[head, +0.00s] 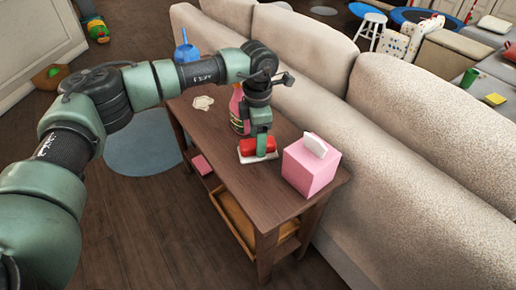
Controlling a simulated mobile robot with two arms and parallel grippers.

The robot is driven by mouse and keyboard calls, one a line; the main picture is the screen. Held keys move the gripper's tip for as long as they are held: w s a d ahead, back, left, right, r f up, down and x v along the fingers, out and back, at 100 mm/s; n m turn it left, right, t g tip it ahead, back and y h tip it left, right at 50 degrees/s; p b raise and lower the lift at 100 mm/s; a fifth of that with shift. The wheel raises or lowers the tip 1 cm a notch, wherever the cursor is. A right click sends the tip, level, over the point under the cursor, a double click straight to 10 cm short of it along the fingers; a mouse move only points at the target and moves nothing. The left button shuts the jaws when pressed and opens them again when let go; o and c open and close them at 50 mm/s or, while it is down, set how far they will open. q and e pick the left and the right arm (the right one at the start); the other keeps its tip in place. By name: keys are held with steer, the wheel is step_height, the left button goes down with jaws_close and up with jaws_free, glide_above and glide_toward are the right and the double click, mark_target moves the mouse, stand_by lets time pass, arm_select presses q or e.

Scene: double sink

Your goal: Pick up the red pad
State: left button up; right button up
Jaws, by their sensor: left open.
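A red pad (247,146) lies on the wooden side table (228,175), with a white edge or base showing beneath it. My left gripper (257,151) comes down over the pad from above. Its fingers are open and overlap the middle of the pad in the head view. I cannot tell whether they touch it. Part of the pad is hidden behind the gripper. My right gripper is not in view.
A pink tissue box (308,170) stands just right of the pad. A pink bottle (237,108) stands close behind the gripper. Crumpled paper (203,103) and a blue container (186,51) lie farther back. A beige sofa (400,140) runs along the table's right side.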

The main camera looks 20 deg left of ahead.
arm_select(q)
step_height(320, 180, down, 2)
steer(key=shift+f, duration=0.1)
jaws_close()
